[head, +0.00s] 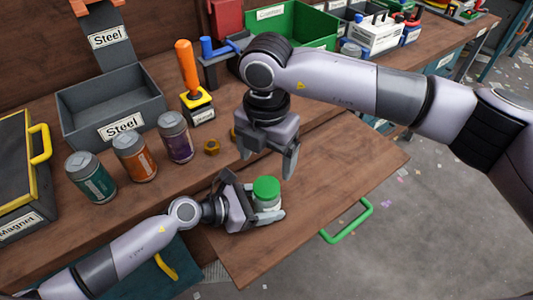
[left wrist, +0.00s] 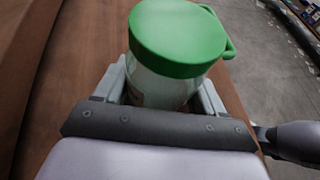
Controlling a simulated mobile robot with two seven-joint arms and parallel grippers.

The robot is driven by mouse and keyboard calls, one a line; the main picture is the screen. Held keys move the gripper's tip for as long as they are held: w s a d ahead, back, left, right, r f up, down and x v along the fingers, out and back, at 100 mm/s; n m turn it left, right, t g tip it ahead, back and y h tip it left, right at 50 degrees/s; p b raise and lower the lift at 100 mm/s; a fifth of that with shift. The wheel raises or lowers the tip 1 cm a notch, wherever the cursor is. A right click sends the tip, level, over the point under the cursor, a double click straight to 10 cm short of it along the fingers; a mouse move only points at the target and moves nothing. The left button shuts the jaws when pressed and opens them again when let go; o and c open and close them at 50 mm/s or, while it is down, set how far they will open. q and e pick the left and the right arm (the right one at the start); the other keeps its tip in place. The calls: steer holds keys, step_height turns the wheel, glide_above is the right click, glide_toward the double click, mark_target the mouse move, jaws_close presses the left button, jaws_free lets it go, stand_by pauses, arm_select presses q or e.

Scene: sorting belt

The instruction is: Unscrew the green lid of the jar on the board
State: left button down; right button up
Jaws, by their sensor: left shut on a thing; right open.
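The jar (head: 267,204) stands upright on the wooden board (head: 330,190), with its green lid (head: 266,187) on top. In the left wrist view the green lid (left wrist: 178,38) sits on the clear jar body (left wrist: 158,88). My left gripper (head: 262,208) is shut around the jar's body, below the lid, one finger on each side. My right gripper (head: 268,168) is open and empty, pointing down, just above and behind the lid. It appears apart from the lid. The jar's lower part is partly hidden by the left gripper's fingers.
Three cans, teal (head: 91,178), orange (head: 135,157) and purple (head: 175,137), stand at the left. Behind them are a grey Steel bin (head: 108,108) and an orange-handled tool (head: 188,70). A brass nut (head: 211,147) lies near the right arm. A green handle (head: 347,222) edges the board; its right side is clear.

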mark_target(267, 186)
steer(key=shift+f, duration=4)
steer(key=c, duration=1.2)
